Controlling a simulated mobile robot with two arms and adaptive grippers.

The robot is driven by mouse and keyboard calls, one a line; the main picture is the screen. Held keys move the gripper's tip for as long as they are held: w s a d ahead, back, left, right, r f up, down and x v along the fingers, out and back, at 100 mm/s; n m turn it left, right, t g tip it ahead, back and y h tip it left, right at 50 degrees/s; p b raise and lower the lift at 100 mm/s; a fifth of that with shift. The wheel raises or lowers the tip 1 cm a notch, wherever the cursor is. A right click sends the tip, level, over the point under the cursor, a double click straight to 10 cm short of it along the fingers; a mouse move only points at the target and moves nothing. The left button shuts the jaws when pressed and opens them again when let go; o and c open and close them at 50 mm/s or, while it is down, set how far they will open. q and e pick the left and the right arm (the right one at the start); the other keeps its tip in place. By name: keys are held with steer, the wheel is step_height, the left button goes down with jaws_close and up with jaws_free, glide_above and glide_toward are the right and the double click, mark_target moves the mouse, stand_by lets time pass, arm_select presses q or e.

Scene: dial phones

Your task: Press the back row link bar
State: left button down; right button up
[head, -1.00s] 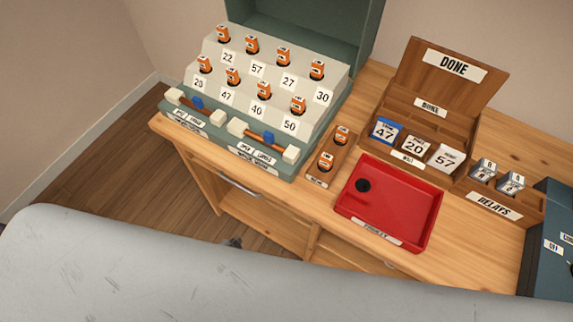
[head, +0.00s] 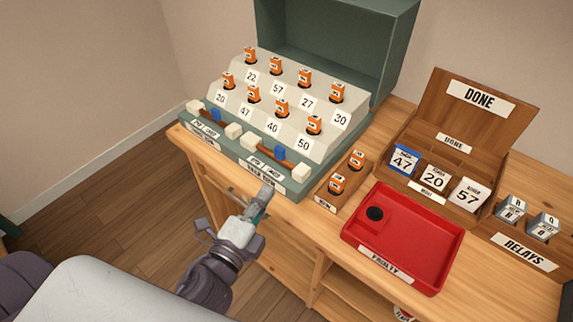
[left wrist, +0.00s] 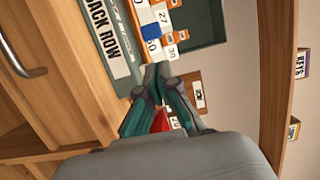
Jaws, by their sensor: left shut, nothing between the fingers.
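Two link bars lie along the front ledge of the green stepped box (head: 225,150), each with cream end blocks and a blue piece. The right bar (head: 267,147) sits above a label at the ledge front. In the left wrist view a "BACK ROW" label (left wrist: 108,38) shows close by, and a blue piece (left wrist: 151,32) is near the fingertips. My left gripper (head: 267,190) is shut and empty, just in front of the ledge below the right bar, seemingly apart from it. The left bar (head: 212,116) is farther left. My right gripper is out of view.
Orange plugs (head: 282,107) stand on numbered steps behind the bars. A wooden plug holder (head: 325,200), a red tray (head: 410,255) and a "DONE" box (head: 465,105) stand to the right. The green lid (head: 340,45) rises behind.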

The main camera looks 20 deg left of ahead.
mark_target(278, 154)
arm_select(q)
steer(key=w, duration=0.2)
steer(key=w+p, duration=0.1)
steer(key=w, duration=0.2)
steer(key=w+d+p, duration=0.1)
steer(key=w, duration=0.2)
steer(key=shift+w, duration=1)
steer(key=a, duration=0.1)
steer(key=w+a+p, duration=0.1)
steer(key=a, duration=0.2)
steer(key=shift+w+a, duration=0.2)
steer(key=shift+w, duration=0.05)
steer(key=shift+d, duration=0.1)
